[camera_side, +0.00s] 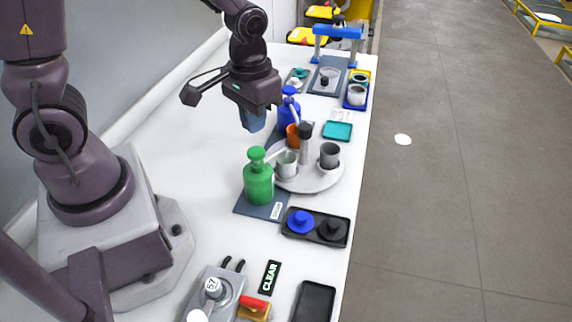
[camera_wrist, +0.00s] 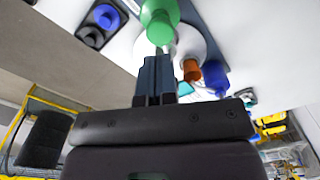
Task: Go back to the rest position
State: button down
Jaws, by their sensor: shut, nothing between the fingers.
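My gripper (camera_side: 252,122) is in the air above the white table, left of the blue bottle and behind the green bottle in the side view. In the wrist view my gripper's fingers (camera_wrist: 154,62) are together, with nothing held between them. The green bottle (camera_side: 259,182) stands upright on a dark mat (camera_side: 244,208); it also shows at the top of the wrist view (camera_wrist: 160,22).
A round white tray (camera_side: 318,183) carries several cups and a dark-topped cylinder (camera_side: 305,141). A black holder (camera_side: 340,217) has a blue and a black lid. A grey device (camera_side: 222,286) and a CLEAR sign (camera_side: 269,277) are in front.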

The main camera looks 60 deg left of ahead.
jog(key=shift+r, duration=0.65)
jog(key=s+r+m+t, duration=0.1)
jog(key=s+r+t, duration=0.1)
jog(key=s+r, duration=0.2)
jog(key=s+r+m+t, duration=0.2)
jog(key=s+r+t, duration=0.1)
jog(key=r, duration=0.8)
jog(key=shift+s+d+r+t, duration=0.25)
jog(key=shift+s+d+t, duration=0.1)
jog(key=shift+s, duration=0.3)
